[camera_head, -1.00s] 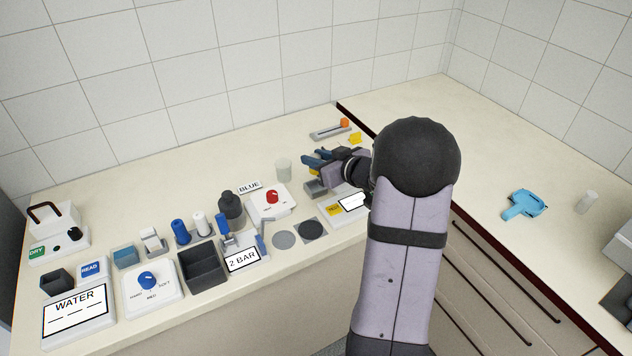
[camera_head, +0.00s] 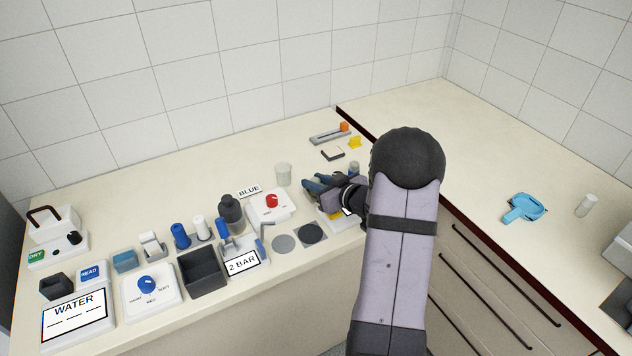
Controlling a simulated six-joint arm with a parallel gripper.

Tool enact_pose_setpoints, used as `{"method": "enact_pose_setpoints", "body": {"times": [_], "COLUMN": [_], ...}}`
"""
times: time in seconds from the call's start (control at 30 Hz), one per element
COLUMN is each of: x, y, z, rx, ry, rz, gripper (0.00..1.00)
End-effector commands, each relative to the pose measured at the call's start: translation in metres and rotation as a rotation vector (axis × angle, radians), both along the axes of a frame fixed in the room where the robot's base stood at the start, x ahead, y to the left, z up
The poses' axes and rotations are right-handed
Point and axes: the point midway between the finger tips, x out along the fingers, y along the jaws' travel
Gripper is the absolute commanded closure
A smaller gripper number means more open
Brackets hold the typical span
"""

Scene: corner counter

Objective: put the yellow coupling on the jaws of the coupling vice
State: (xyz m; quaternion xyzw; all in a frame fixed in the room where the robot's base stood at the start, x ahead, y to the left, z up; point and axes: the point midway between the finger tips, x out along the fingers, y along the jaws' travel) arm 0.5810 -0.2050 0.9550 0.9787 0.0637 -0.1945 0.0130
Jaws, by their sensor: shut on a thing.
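My gripper (camera_head: 312,184), with dark blue fingers, is low over the right part of the left counter, by a white unit with a yellow label. It is shut on a piece that the fingers and arm hide; a bit of yellow showed between the fingers earlier, so I take it as the yellow coupling. A separate small yellow piece (camera_head: 355,142) stands on the counter farther back. I cannot tell for sure which thing is the coupling vice. A grey rail with an orange block (camera_head: 330,134) lies at the back, and a clamp-like unit with blue handles (camera_head: 232,240) stands to the left.
A translucent cup (camera_head: 283,173) and a red-knob unit (camera_head: 271,204) stand left of my gripper. A black-and-cream block (camera_head: 332,153) lies behind it. Two round pads (camera_head: 284,242) lie in front. A dark bin (camera_head: 203,270) is farther left. The right counter is mostly clear.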

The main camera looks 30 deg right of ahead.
Motion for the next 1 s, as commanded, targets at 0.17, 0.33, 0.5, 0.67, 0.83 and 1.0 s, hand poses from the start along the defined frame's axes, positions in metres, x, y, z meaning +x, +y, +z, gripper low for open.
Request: {"method": "enact_pose_setpoints", "body": {"times": [0.17, 0.33, 0.5, 0.67, 0.83, 1.0], "x": [0.000, 0.000, 0.000, 0.000, -0.008, -0.030], "y": [0.000, 0.000, 0.000, 0.000, -0.003, -0.005], "z": [-0.001, -0.003, -0.002, -0.001, 0.004, 0.013], "rx": [0.000, 0.001, 0.001, 0.000, 0.000, 0.000], "ry": [-0.001, 0.000, 0.000, 0.000, -0.001, -0.002], "rz": [0.000, 0.000, 0.000, 0.000, -0.003, -0.004], "gripper": [1.00, 0.56, 0.56, 0.56, 0.56, 0.56]}}
